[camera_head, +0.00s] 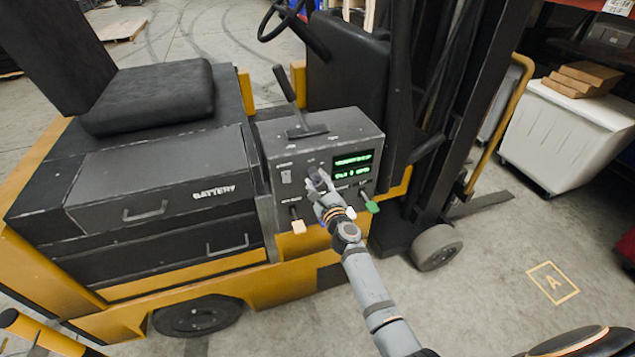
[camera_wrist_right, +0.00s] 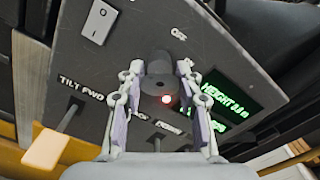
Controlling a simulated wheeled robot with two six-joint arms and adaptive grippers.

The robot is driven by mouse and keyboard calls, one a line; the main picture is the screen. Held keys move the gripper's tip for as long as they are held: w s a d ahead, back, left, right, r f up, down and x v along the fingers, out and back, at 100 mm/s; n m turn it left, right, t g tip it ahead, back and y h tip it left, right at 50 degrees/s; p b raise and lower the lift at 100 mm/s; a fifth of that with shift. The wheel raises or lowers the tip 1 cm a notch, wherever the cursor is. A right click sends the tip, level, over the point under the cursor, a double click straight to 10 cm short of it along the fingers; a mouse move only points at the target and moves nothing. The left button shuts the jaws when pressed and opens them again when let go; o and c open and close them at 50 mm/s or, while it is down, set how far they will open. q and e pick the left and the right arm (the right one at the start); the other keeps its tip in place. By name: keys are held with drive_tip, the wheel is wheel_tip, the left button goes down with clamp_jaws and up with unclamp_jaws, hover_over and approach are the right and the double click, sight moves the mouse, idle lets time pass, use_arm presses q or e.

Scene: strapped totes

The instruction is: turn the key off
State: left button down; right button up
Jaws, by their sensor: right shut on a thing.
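The control panel (camera_head: 290,158) is a dark box on the side of a yellow and black forklift (camera_head: 165,165). My right gripper (camera_head: 321,187) reaches up to the panel's face. In the right wrist view the dark round key (camera_wrist_right: 160,70) sits between the two fingers of my right gripper (camera_wrist_right: 158,78), which are shut on it. A key symbol (camera_wrist_right: 178,32) is printed just above it. A small red light (camera_wrist_right: 167,99) glows just below the key. The key's exact angle is hard to tell. My left gripper is not in view.
A green-lit display (camera_wrist_right: 228,98) is right of the key, reading a height. A white rocker switch (camera_wrist_right: 99,21) is to the left. A beige-tipped lever (camera_head: 298,226) and a green-tipped lever (camera_head: 372,206) stick out below. A white bin (camera_head: 555,135) stands on the right.

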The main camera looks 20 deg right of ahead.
drive_tip(key=n, duration=0.5)
drive_tip(key=shift+f+n, duration=0.1)
drive_tip(key=shift+n, duration=0.3)
drive_tip(key=n+b, duration=0.1)
drive_tip(key=n, duration=0.4)
drive_tip(key=shift+f, duration=0.1)
drive_tip(key=shift+n, duration=0.3)
drive_tip(key=o, duration=1.2)
drive_tip(key=shift+c, duration=0.2)
drive_tip(key=shift+s, duration=0.1)
drive_tip(key=s, duration=1.2)
drive_tip(key=shift+d, duration=0.15)
